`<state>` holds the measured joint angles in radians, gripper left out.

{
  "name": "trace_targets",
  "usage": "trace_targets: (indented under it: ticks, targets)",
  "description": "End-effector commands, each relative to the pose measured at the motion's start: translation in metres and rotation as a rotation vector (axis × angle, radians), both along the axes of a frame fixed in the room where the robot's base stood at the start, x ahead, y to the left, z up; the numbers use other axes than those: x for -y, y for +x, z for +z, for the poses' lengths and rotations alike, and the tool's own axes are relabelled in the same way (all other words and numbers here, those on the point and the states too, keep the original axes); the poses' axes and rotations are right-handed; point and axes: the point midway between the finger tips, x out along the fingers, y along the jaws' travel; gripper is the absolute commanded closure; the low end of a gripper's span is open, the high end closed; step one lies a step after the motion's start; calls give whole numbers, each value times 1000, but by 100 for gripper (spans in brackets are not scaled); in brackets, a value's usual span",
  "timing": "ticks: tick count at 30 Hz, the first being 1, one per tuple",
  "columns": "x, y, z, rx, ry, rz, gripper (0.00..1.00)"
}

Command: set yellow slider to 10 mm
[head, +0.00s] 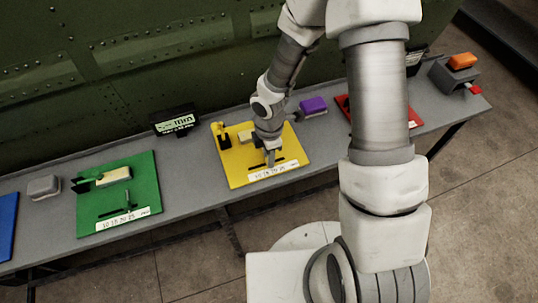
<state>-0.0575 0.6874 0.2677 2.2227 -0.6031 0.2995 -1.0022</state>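The yellow board (236,172) lies flat on the grey bench, in the middle of the head view. A dark slot and a white scale strip (273,171) run along its front edge; the scale numbers are small and hard to read. My gripper (270,160) points down over the board at the slot, where the slider knob would be hidden by the fingers. I cannot tell whether the fingers are open or shut. A black bracket (223,139) and a beige block (245,136) sit on the board's back left part.
A green board (140,205) with its own slot lies to the left, a blue board (7,225) beyond it. A black mm display (175,121) stands behind. A purple block (313,105) and a red board (412,118) are to the right. The green riveted wall borders the bench.

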Motion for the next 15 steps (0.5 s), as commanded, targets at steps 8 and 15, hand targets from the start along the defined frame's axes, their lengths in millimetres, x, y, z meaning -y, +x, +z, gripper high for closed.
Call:
trace_targets:
  ticks: [8, 15]
  targets:
    - [0, 0, 0, 0, 0, 0, 100]
    - [0, 0, 0, 0, 0, 0, 100]
